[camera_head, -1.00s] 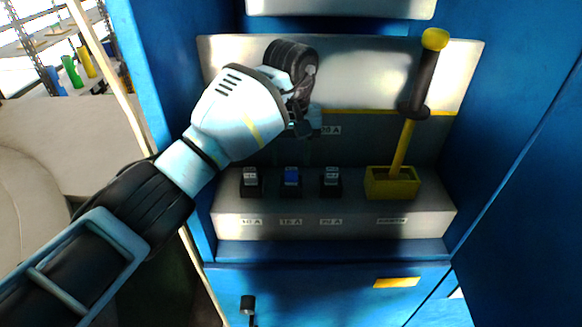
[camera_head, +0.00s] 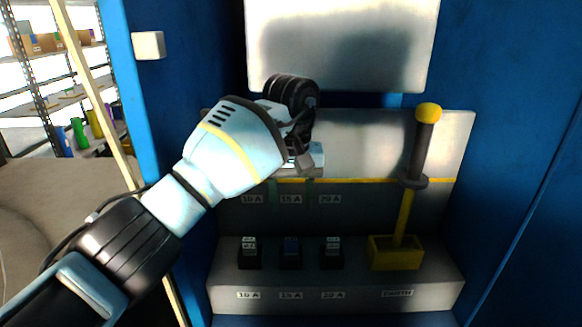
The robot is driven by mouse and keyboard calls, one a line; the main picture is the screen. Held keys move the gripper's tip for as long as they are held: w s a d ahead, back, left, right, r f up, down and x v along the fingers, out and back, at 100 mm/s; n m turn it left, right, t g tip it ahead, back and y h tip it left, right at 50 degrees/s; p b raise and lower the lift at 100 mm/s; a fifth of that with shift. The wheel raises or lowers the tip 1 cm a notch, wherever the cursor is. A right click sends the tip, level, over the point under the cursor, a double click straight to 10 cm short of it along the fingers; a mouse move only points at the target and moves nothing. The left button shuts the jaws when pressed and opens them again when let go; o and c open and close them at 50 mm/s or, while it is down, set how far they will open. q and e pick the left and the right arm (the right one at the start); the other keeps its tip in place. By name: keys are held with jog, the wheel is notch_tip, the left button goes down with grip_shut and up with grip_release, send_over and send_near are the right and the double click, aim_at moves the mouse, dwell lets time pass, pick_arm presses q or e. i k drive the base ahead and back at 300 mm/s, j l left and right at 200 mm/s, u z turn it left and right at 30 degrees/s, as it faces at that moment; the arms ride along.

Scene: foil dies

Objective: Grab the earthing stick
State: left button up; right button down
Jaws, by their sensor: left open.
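The earthing stick (camera_head: 421,150) stands upright, tilted slightly right, in a yellow holder (camera_head: 395,254) at the right of the cabinet's lower shelf. It has a yellow knob on top, a black grip with a round guard, and a yellow shaft. My left gripper (camera_head: 304,160) is left of the stick, clear of it and in front of the back panel. Its jaws are open but partly hidden by its own body. A pale block shows right behind the jaws; I cannot tell whether they touch it. My right gripper is not in view.
Several small fuse blocks (camera_head: 291,253) sit in a row on the grey shelf (camera_head: 335,284), left of the holder. The blue right wall (camera_head: 520,110) stands close to the stick. A white panel (camera_head: 338,40) hangs above. Storage shelves are outside at far left.

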aim_at(413, 179)
jog(key=k, duration=1.45)
